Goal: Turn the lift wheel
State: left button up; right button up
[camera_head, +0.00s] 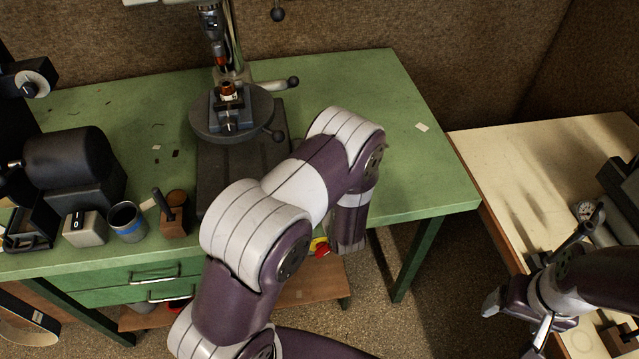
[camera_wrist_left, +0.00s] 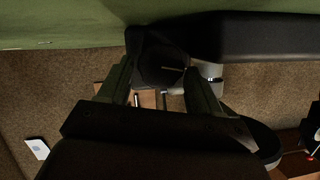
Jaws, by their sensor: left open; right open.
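I cannot pick out the lift wheel for certain in either view. The drill press (camera_head: 217,38) stands on the green bench, with a round table (camera_head: 201,121) and ball-ended handles (camera_head: 293,82). My left arm crosses in front of the bench; its gripper is hidden in the head view. In the left wrist view my left gripper (camera_wrist_left: 160,85) is open. A dark rounded part (camera_wrist_left: 158,58) shows between its fingers; I cannot tell whether they touch it.
The pale wooden table (camera_head: 530,160) holds a gauge (camera_head: 584,210) and dark equipment. Drawers (camera_head: 150,283) face front.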

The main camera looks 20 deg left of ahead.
pick_arm(q)
jog(key=shift+c, duration=0.3)
jog(key=c, duration=0.7)
jog(key=shift+w, duration=0.1)
jog(key=shift+w+d+f+m+g+y, duration=0.15)
jog(key=shift+m+y, duration=0.15)
jog(key=shift+m, duration=0.25)
jog(key=shift+s+r+m+g+y, duration=0.15)
jog(key=shift+m+y, duration=0.15)
jog(key=shift+m, duration=0.25)
jog(key=shift+w+d+f+m+g+y, duration=0.15)
jog(key=shift+m+y, duration=0.35)
jog(key=shift+m, duration=0.25)
jog(key=shift+w+f+m+g+y, duration=0.15)
jog(key=shift+m+y, duration=0.35)
jog(key=shift+m, duration=0.25)
jog(key=shift+s, duration=0.1)
